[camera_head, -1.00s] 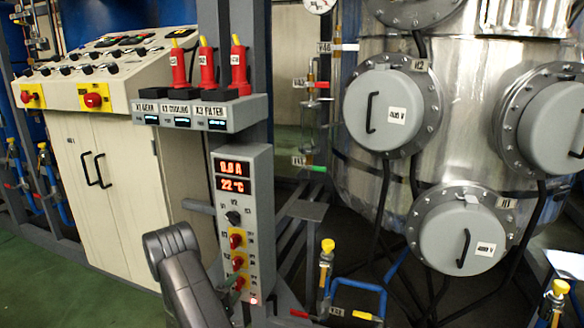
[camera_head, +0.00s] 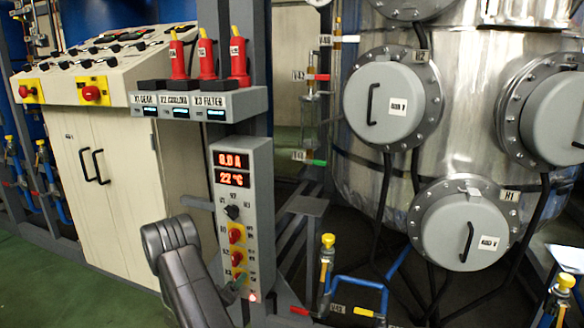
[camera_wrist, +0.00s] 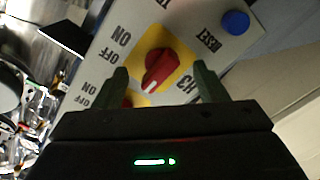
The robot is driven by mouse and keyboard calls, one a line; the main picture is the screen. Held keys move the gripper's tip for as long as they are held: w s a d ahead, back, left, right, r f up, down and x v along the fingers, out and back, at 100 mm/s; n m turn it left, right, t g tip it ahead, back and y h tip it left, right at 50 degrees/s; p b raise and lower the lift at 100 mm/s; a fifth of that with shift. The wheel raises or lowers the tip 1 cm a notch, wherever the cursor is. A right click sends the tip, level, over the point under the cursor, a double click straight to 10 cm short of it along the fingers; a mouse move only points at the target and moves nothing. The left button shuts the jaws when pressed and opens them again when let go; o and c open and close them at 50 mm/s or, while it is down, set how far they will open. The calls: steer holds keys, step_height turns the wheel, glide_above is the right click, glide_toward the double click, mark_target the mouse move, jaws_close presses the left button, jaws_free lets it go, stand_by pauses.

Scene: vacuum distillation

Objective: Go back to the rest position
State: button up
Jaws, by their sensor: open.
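My gripper (camera_wrist: 162,82) is open, with a dark green finger on either side of the red H3 knob (camera_wrist: 158,68) in the wrist view. The knob sits on a yellow plate with ON and OFF labels beside it; I cannot tell whether the fingers touch it. In the head view my black arm rises at the bottom, and my gripper (camera_head: 236,285) is at the lower part of the grey control box (camera_head: 262,200). Two red knobs, the upper (camera_head: 236,235) and the lower (camera_head: 238,258), show above it.
A blue RESET button (camera_wrist: 236,22) is near the H3 knob. A shelf (camera_head: 240,103) with red plugs overhangs the box. A beige console (camera_head: 110,190) stands left, a steel vessel (camera_head: 350,180) right. Blue pipes with yellow caps (camera_head: 328,241) are low right. Green floor lies at lower left.

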steer(key=shift+d+m+b, duration=0.1)
steer(key=shift+m+b, duration=1.85)
steer(key=shift+m, duration=2.45)
steer(key=shift+r, duration=0.1)
steer(key=shift+s, duration=0.1)
